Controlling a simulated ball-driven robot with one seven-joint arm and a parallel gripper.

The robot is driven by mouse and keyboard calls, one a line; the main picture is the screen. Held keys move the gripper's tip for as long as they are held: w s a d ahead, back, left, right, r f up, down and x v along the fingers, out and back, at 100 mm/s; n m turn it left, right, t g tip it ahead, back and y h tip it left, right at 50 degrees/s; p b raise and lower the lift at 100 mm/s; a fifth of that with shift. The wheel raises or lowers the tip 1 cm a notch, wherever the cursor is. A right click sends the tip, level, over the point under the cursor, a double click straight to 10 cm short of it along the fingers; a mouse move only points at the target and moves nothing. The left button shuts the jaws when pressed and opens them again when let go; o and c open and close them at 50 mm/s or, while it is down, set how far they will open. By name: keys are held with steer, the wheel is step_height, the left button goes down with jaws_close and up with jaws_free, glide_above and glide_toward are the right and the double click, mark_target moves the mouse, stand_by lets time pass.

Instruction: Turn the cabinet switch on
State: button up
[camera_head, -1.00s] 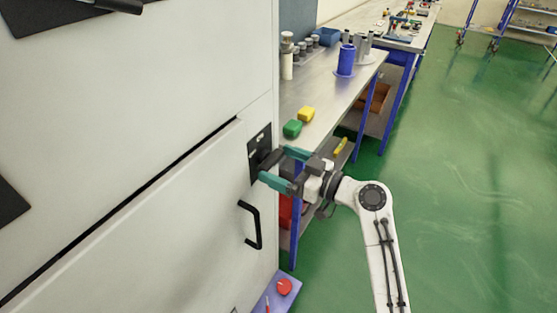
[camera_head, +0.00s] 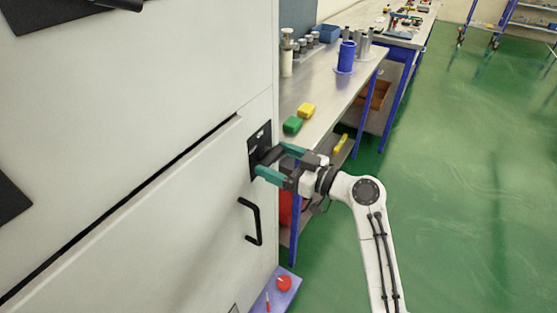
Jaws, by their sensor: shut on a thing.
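The cabinet (camera_head: 150,190) is a large pale body filling the left side. Its switch is a black plate (camera_head: 260,136) on the cabinet's right edge with a dark knob (camera_head: 265,157) sticking out low on it. My gripper (camera_head: 270,161), with teal fingers, reaches in from the right and is shut on the switch knob. The fingers partly cover the knob, so its exact turn angle is hard to tell.
A black door handle (camera_head: 250,221) sits just below the switch. A metal workbench (camera_head: 325,92) with a green block (camera_head: 292,125), a yellow block (camera_head: 306,111) and a blue cup (camera_head: 346,57) stands close behind my gripper. Green floor (camera_head: 460,200) is clear at the right.

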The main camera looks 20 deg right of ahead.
steer(key=m, duration=0.4)
steer(key=shift+m+p, duration=0.3)
steer(key=shift+m, duration=0.1)
steer(key=m+p, duration=0.1)
steer(key=m, duration=0.3)
steer(key=shift+r+m+p, duration=0.1)
steer(key=shift+m+p, duration=0.2)
steer(key=shift+p, duration=0.05)
steer(key=m+p, duration=0.2)
steer(key=m, duration=0.2)
steer(key=shift+d+m+p, duration=0.1)
steer(key=shift+m+p, duration=1.3)
steer(key=shift+m, duration=0.9)
steer(key=shift+f, duration=0.2)
steer(key=o, duration=0.8)
steer(key=shift+s, duration=0.1)
